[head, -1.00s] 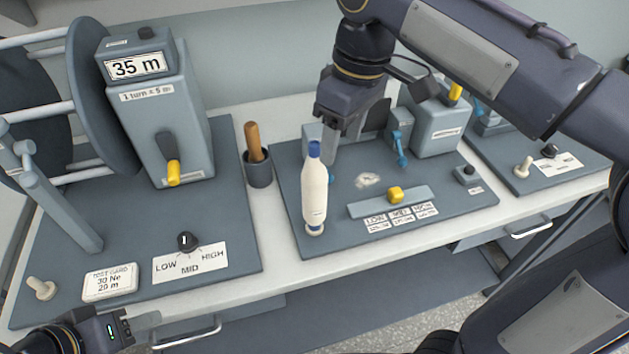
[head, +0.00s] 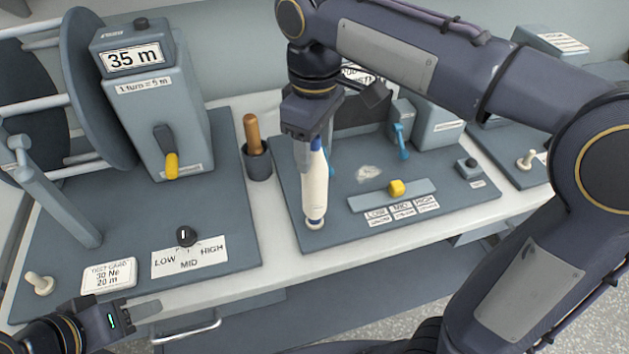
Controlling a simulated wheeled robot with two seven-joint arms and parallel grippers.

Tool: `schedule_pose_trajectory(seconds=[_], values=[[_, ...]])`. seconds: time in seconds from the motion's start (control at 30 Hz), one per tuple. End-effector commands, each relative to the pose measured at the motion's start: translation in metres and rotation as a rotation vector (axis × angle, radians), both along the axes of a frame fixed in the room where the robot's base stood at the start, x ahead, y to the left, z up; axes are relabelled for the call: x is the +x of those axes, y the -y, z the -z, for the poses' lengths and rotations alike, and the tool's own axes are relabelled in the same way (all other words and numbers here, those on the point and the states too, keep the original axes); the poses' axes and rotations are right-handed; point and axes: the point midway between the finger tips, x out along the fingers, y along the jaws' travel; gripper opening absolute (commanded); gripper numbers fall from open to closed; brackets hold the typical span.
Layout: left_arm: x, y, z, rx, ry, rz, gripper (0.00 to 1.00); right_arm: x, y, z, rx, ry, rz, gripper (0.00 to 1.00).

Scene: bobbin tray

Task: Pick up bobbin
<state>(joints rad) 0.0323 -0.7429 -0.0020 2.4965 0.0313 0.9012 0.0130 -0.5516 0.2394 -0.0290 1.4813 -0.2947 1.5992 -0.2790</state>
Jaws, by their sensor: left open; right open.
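The bobbin (head: 315,192) is a white, slim, upright body with a blue top. It stands near the front left of the middle grey board. My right gripper (head: 313,150) points down over its blue top and is open. One finger shows just left of the top and the other partly behind it at the right; I cannot tell whether they touch it. My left gripper (head: 122,315) is open and empty at the lower left, by the bench's front edge, away from the bobbin.
A cup (head: 258,163) with a wooden-handled tool stands left of the bobbin. A slider with a yellow knob (head: 396,187) lies to its right. The reel machine (head: 158,110) reading 35 m stands at the left. My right arm crosses the upper right.

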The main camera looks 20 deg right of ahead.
Motion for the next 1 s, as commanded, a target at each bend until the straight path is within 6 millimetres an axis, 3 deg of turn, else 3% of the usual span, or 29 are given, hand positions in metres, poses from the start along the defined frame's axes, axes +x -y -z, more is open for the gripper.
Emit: schedule_pose_trajectory(seconds=[0.13, 0.57, 0.87, 1.0], values=[[0.000, 0.000, 0.000, 0.000, 0.000, 0.000, 0.46, 0.000, 0.000, 0.000, 0.000, 0.000, 0.001, 0.55], [0.000, 0.000, 0.000, 0.000, 0.000, 0.000, 0.46, 0.000, 0.000, -0.001, 0.000, 0.000, 0.000, 0.00], [0.000, 0.000, -0.001, 0.000, 0.000, 0.000, 0.46, 0.000, 0.000, -0.003, 0.001, 0.001, 0.000, 0.00], [0.000, 0.000, -0.003, 0.000, 0.000, 0.000, 0.46, 0.001, 0.000, -0.020, 0.001, 0.002, 0.000, 0.00]])
